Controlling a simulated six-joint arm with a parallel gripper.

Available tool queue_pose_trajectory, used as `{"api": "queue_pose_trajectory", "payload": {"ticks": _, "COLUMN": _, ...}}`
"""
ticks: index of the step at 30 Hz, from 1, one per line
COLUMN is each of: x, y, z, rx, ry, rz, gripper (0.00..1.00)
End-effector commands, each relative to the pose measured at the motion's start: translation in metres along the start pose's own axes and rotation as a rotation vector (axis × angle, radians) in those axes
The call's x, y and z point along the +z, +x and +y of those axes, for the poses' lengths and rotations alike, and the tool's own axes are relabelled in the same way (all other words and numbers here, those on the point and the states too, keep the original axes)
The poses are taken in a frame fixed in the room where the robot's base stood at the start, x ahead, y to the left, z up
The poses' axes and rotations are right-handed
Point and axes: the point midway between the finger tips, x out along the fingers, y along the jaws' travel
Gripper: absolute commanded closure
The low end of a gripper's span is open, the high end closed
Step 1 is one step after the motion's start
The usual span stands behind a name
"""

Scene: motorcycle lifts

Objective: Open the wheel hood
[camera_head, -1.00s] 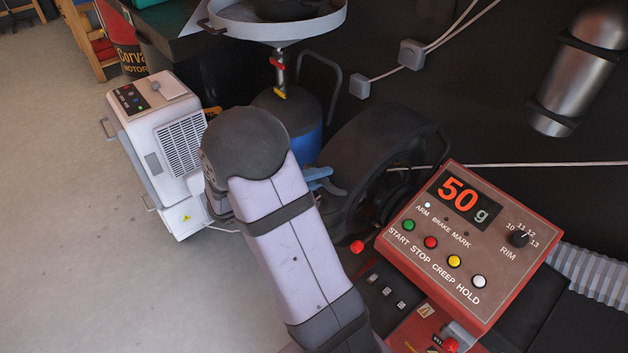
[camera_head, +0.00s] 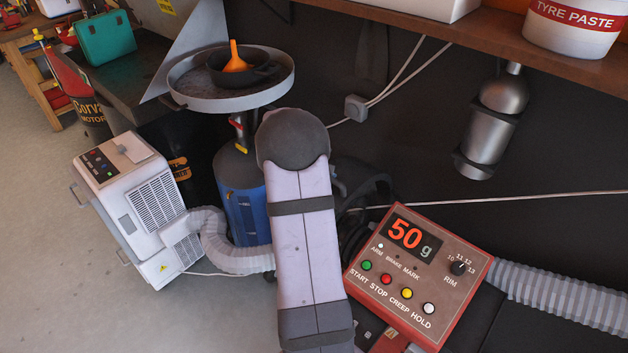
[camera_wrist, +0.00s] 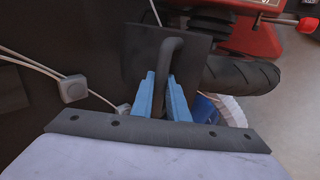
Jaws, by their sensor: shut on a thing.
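In the wrist view, the wheel hood (camera_wrist: 139,45) is a dark flat panel with a bent, dark bar handle (camera_wrist: 167,55). My gripper (camera_wrist: 163,84) has blue fingers on either side of the handle and is shut on it. A black tyre (camera_wrist: 240,76) shows to the right of the panel. In the head view my arm covers my gripper and most of the wheel area; only a dark curved part (camera_head: 372,182) shows to the right of my arm, and I cannot tell whether it is hood or tyre.
A red control box (camera_head: 418,275) reading 50 g stands just right of my arm. A white machine (camera_head: 130,205) with a grey hose (camera_head: 215,240) and a blue drum (camera_head: 243,212) under a round tray (camera_head: 187,98) stand to the left. A wooden shelf (camera_head: 440,35) runs above.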

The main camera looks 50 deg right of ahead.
Motion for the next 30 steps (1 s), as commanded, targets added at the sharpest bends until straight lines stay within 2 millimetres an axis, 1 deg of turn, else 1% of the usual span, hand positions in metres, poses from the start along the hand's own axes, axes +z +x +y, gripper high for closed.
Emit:
{"api": "queue_pose_trajectory", "payload": {"ticks": 1, "x": 0.001, "y": 0.002, "z": 0.014, "rx": 0.002, "ry": 0.004, "rz": -0.001, "gripper": 1.0}}
{"api": "queue_pose_trajectory", "payload": {"ticks": 6, "x": 0.002, "y": 0.023, "z": 0.042, "rx": 0.003, "ry": 0.004, "rz": -0.003, "gripper": 1.0}}
{"api": "queue_pose_trajectory", "payload": {"ticks": 12, "x": 0.002, "y": 0.051, "z": 0.072, "rx": 0.003, "ry": 0.004, "rz": -0.003, "gripper": 1.0}}
{"api": "queue_pose_trajectory", "payload": {"ticks": 15, "x": 0.002, "y": 0.063, "z": 0.083, "rx": 0.002, "ry": 0.003, "rz": -0.003, "gripper": 1.0}}
{"api": "queue_pose_trajectory", "payload": {"ticks": 22, "x": 0.002, "y": 0.082, "z": 0.099, "rx": 0.002, "ry": 0.002, "rz": -0.003, "gripper": 1.0}}
{"api": "queue_pose_trajectory", "payload": {"ticks": 30, "x": 0.001, "y": 0.091, "z": 0.105, "rx": 0.001, "ry": 0.001, "rz": -0.002, "gripper": 1.0}}
